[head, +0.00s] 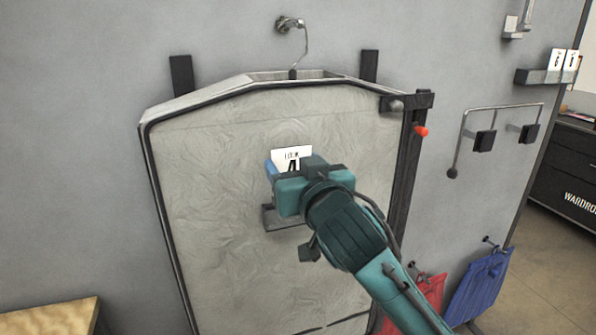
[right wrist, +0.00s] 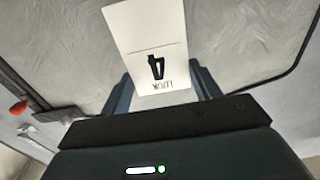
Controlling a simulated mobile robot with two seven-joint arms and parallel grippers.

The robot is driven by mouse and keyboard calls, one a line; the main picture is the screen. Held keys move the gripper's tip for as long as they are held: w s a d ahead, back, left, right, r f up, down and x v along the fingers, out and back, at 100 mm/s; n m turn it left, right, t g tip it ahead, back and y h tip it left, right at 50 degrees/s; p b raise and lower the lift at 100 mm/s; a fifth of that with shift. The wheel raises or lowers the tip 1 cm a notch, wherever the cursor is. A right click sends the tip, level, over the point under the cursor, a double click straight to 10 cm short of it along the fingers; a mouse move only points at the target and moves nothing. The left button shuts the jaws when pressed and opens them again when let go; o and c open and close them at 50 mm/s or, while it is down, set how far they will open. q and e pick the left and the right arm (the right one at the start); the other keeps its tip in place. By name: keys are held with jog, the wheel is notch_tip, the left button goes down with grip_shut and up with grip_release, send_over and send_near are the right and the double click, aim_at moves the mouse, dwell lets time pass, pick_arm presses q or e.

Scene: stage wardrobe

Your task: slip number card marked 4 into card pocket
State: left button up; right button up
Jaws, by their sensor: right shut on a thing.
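The white number card (head: 292,155) shows a black 4 under the word LOOK. My right gripper (head: 294,172) is shut on it and holds it upright in front of the pale garment bag (head: 230,145). In the right wrist view, the card (right wrist: 148,40) stands upside down between the two blue fingers (right wrist: 166,92). A grey card pocket (head: 269,219) is on the front of the bag, just below the gripper. My gripper and arm hide its right part, and its opening is not clear. My left gripper is not in view.
A hook (head: 290,25) holds the bag on the grey wall. A dark post with a red knob (head: 421,131) stands at its right edge. Farther right are a small shelf with two cards (head: 563,61), a rail (head: 500,108) and red and blue pouches (head: 478,287). A wooden surface (head: 50,318) is lower left.

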aim_at(290, 169)
jog(key=shift+x, duration=0.9)
jog(key=shift+w+a+f+b, duration=0.1)
jog(key=shift+w+f+b, duration=0.05)
jog(key=shift+w+b, duration=0.25)
jog(key=shift+w+f, duration=0.1)
jog(key=shift+f, duration=0.1)
jog(key=shift+f+b, duration=0.45)
jog(key=shift+b, duration=0.2)
pick_arm(q)
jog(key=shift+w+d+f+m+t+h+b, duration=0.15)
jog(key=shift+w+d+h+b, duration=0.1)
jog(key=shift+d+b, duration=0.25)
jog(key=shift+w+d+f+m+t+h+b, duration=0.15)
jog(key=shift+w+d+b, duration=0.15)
jog(key=shift+b, duration=0.25)
pick_arm(e)
jog(key=shift+f, duration=1.75)
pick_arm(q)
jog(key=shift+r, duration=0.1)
